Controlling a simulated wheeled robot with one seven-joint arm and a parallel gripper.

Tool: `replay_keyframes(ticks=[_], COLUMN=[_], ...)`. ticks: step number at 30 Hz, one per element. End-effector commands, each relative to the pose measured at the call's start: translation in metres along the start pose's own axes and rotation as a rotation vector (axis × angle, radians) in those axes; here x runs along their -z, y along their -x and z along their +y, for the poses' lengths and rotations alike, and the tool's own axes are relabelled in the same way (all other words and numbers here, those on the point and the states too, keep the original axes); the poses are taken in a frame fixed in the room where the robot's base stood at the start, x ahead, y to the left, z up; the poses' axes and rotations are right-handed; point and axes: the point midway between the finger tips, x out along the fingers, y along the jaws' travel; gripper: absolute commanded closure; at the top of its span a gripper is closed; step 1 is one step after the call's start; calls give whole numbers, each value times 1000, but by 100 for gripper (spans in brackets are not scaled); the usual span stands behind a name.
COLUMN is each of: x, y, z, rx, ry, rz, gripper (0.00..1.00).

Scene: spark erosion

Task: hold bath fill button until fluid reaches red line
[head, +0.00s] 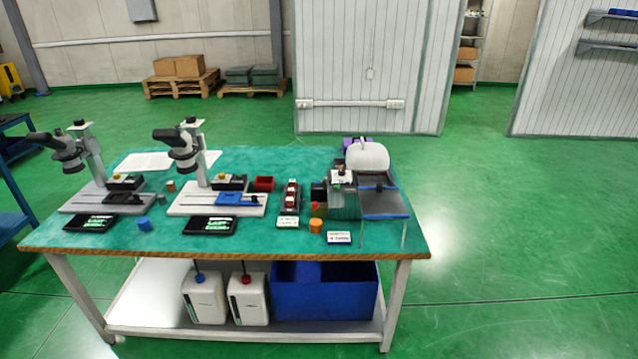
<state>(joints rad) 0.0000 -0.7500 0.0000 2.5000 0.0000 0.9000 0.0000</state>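A small grey machine (345,203) stands at the right end of the green-topped table (250,235). Beside it on the right is a clear-walled bath (384,205) with blue edging along its rim. A white rounded container (367,156) stands behind the bath. A small orange round piece (316,226) and a white label card (339,238) are in front of the machine. I cannot make out the fill button, the red line or the fluid level at this size. My gripper is not in view.
Two microscope-like stands (188,150) (70,155) occupy the table's left and middle, with black trays (210,226) before them. A blue bin (325,292) and two white canisters (249,300) sit on the lower shelf. The green floor (510,220) right of the table is clear.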

Motion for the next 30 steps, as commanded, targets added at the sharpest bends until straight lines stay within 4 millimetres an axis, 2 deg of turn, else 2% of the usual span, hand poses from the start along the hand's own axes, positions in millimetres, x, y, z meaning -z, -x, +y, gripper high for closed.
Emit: replay_keyframes(ticks=[6, 15, 30], x=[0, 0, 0], y=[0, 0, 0], z=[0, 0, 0], rx=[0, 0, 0], ry=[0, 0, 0], rz=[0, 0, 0], gripper=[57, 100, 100])
